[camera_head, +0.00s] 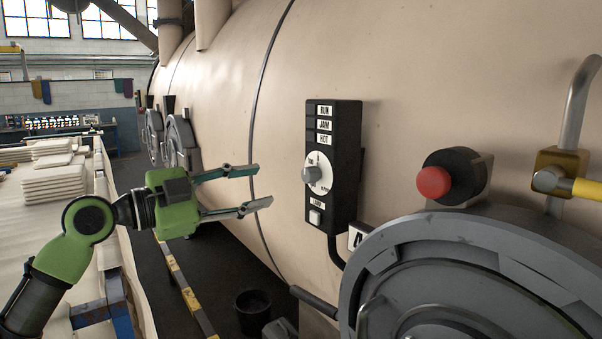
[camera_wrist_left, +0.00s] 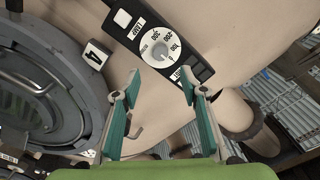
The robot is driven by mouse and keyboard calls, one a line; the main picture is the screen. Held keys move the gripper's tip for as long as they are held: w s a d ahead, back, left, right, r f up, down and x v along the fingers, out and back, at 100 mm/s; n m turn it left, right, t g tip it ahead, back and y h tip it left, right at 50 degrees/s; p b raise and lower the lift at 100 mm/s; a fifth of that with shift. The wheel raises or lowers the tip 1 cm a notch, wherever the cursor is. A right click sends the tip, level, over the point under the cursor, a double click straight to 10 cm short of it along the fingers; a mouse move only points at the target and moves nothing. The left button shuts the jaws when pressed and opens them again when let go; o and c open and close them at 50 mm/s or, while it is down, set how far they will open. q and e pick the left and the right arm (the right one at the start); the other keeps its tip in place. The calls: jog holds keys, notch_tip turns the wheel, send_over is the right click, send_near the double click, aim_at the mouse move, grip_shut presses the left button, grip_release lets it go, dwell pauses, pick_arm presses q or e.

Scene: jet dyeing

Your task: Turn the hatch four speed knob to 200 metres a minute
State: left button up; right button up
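The speed knob (camera_head: 312,174) is a grey knob on a round white dial, on a black control box fixed to the beige vessel beside the hatch marked 4. The box (camera_head: 341,150) carries labels RUN, JAM and HOT above the dial and LAMP below. My left gripper (camera_head: 257,187) is open and empty, left of the knob and apart from it, fingers pointing towards the box. In the left wrist view the dial (camera_wrist_left: 160,48) lies beyond the open fingertips (camera_wrist_left: 161,92), with numbers around its edge. The exact knob setting is too small to tell. My right gripper is not in view.
A red button (camera_head: 434,182) sticks out right of the box, above the large round grey hatch (camera_head: 400,262). A pipe with a yellow handle (camera_head: 585,188) is at the far right. A black bucket (camera_head: 252,308) stands on the floor. Stacked pale cloth (camera_head: 52,180) lies at left.

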aim_at(305, 176)
pick_arm(q)
jog(key=p+x, duration=0.4)
jog(key=x, duration=0.6)
jog(key=shift+d+r, duration=0.1)
jog(key=shift+r, duration=0.1)
jog(key=shift+w+d+f, duration=0.2)
jog(key=shift+w+d, duration=0.25)
jog(key=shift+d, duration=0.15)
jog(key=c, duration=1.1)
